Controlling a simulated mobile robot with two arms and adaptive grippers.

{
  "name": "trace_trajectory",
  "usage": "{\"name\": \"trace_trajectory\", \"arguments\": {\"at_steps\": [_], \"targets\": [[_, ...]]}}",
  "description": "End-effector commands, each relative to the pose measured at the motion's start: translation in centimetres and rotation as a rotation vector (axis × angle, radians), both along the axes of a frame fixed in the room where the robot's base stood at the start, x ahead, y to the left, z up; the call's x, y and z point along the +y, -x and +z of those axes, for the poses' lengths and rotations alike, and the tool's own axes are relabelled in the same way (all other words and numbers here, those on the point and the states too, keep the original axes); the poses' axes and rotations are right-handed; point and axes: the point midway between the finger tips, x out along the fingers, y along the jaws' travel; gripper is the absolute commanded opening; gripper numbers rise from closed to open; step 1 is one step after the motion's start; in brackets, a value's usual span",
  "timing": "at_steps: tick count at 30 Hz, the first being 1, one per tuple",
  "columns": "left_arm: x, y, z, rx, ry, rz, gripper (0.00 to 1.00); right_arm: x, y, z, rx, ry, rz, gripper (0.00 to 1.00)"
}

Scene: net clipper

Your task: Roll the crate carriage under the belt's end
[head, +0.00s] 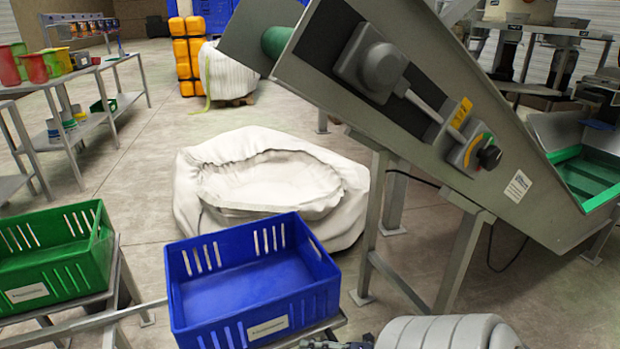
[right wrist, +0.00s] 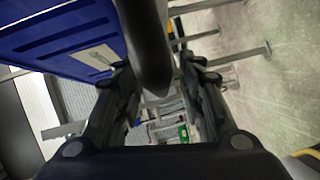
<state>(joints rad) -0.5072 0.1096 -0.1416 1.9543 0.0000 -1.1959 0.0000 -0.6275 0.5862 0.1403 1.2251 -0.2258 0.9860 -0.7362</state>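The belt conveyor (head: 432,150) slopes up to the left, and its raised end has a green roller (head: 277,42). A blue crate (head: 255,290) sits on a low metal carriage (head: 335,322) in the front middle, left of the conveyor's legs. The blue crate also shows in the right wrist view (right wrist: 65,35). My right gripper (head: 335,345) is at the bottom edge, beside the carriage. In the right wrist view its fingers (right wrist: 155,85) stand apart on either side of a dark rounded bar (right wrist: 150,45); contact is unclear. My left gripper is not in view.
A white open sack (head: 270,180) lies on the floor below the belt's end, behind the blue crate. A green crate (head: 55,262) stands on a frame at left. Conveyor legs (head: 455,262) stand at right. Shelves with colored cups (head: 35,65) line the left.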

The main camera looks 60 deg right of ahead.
Motion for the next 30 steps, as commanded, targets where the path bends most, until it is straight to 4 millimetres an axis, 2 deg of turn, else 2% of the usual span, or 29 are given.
{"name": "trace_trajectory", "arguments": {"at_steps": [8,11,21,25,30], "targets": [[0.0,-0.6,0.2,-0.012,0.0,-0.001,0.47,-0.1,0.6,0.0,0.0,-0.001,0.002,0.36],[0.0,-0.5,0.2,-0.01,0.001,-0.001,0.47,-0.6,1.9,0.2,0.001,-0.002,0.002,0.36],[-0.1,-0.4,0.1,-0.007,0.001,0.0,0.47,-3.5,8.4,1.0,0.002,-0.001,-0.002,0.36],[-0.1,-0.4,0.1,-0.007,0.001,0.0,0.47,-4.2,10.1,1.2,0.002,0.0,-0.002,0.36],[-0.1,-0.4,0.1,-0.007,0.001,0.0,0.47,-4.6,11.0,1.4,-0.001,0.0,-0.001,0.36]]}}
